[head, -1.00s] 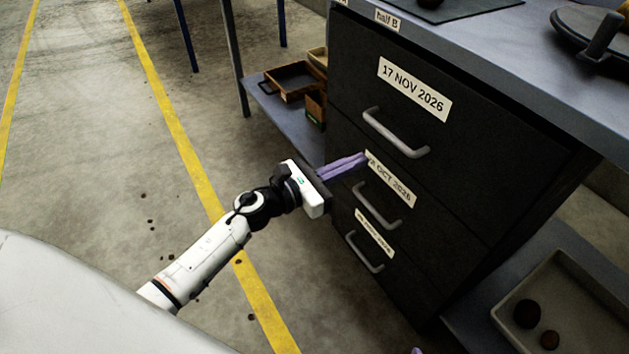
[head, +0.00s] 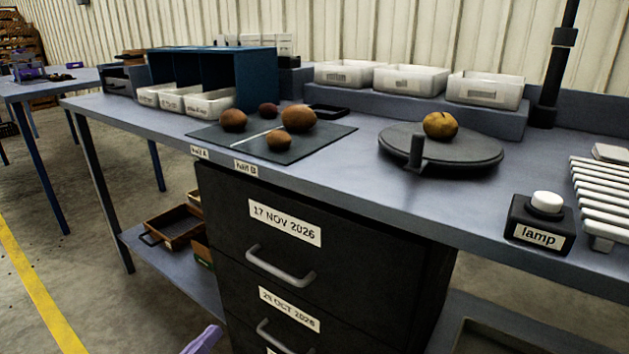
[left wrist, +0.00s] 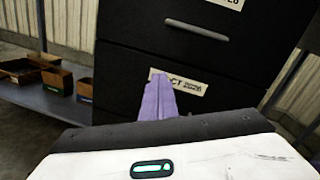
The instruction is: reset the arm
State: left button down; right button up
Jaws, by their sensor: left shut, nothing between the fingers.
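My left gripper (head: 203,341) shows only as purple fingertips at the bottom edge of the head view, beside the dark drawer cabinet (head: 340,262). In the left wrist view its purple fingers (left wrist: 158,98) are shut and empty, in front of the label of the second drawer. All the drawers I can see look closed. The top drawer, labelled 17 NOV 2026, has a grey handle (head: 280,267). The second drawer's handle (head: 274,338) is below it. My right gripper is not in view.
The bench carries a dark mat (head: 330,138) with several potatoes, a turntable (head: 465,152) with one yellowish potato, and a lamp switch (head: 540,228). White bins (head: 486,88) stand at the back. A lower shelf (head: 180,268) holds trays. Open floor lies left of the bench.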

pick_arm(q)
jog(key=s+d+f+n+g+y, duration=0.15)
jog(key=s+d+f+n, duration=0.35)
jog(key=n, duration=0.6)
jog(key=s+d+f+n+g+y, duration=0.1)
jog(key=s+f+n+g, duration=0.15)
jog(key=s+n, duration=0.65)
jog(key=s+d+f+n+g+y, duration=0.2)
jog(key=s+f+n+g, duration=0.15)
jog(key=n, duration=0.95)
notch_tip(320, 180, up, 11)
jog(key=s+a+n+p, duration=0.1)
jog(key=s+p, duration=0.1)
jog(key=p, duration=1.7)
jog(key=shift+s+a+f+y, duration=0.15)
jog(key=shift+s+a+y, duration=0.2)
jog(key=shift+s+a, duration=0.05)
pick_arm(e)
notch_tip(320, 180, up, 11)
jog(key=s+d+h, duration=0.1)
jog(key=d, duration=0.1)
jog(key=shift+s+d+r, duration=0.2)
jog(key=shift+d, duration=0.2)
pick_arm(q)
jog(key=shift+f+g, duration=0.1)
jog(key=shift+g, duration=0.15)
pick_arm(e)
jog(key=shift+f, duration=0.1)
